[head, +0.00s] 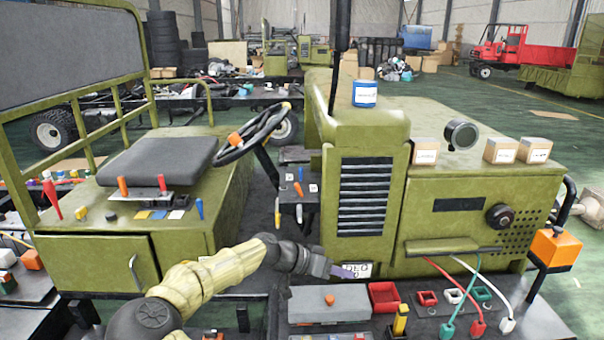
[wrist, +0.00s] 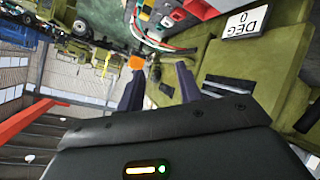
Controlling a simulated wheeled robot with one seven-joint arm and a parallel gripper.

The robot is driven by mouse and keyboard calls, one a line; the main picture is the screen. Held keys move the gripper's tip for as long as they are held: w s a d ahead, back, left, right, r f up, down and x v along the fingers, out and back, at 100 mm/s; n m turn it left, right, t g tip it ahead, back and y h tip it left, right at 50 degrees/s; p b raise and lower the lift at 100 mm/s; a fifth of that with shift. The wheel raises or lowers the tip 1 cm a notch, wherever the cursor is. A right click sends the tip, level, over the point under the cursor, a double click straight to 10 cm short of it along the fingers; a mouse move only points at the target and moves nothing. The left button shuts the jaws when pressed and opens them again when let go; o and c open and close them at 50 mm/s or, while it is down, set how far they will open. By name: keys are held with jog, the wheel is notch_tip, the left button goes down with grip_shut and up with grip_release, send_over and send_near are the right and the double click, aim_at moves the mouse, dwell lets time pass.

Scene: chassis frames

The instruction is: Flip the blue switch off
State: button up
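Several blue controls show in the head view, and I cannot tell which is the blue switch. A blue lever (head: 200,208) stands at the right of the panel below the seat. Another blue lever (head: 298,188) is on the small console below the steering wheel. A flat blue piece (head: 142,214) lies among coloured pieces on the seat panel. My gripper (head: 345,271) is low in front of the green grille, right of and below these controls, touching none of them. In the wrist view my gripper (wrist: 159,80) has its two dark fingers apart with nothing between them.
The steering wheel (head: 252,134) stands above the console. A white label plate (wrist: 246,22) is near my gripper.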

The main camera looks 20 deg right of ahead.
jog(key=s+a+f+n+y, duration=0.1)
jog(key=s+f+n+y, duration=0.3)
jog(key=s+f+y, duration=0.45)
jog(key=s+a+r+n+t+y, duration=0.1)
jog(key=s+a+r+n+t, duration=0.1)
jog(key=s+a+r+n, duration=0.1)
jog(key=s+a+r+n+t+y, duration=0.1)
jog(key=s+a+r+n+y, duration=0.1)
jog(key=s+a+n, duration=0.3)
jog(key=s+a+r, duration=0.1)
jog(key=s+a, duration=0.1)
jog(key=a, duration=0.2)
jog(key=shift+a+r+t, duration=0.35)
jog(key=shift+r+t, duration=0.05)
jog(key=shift+y, duration=0.25)
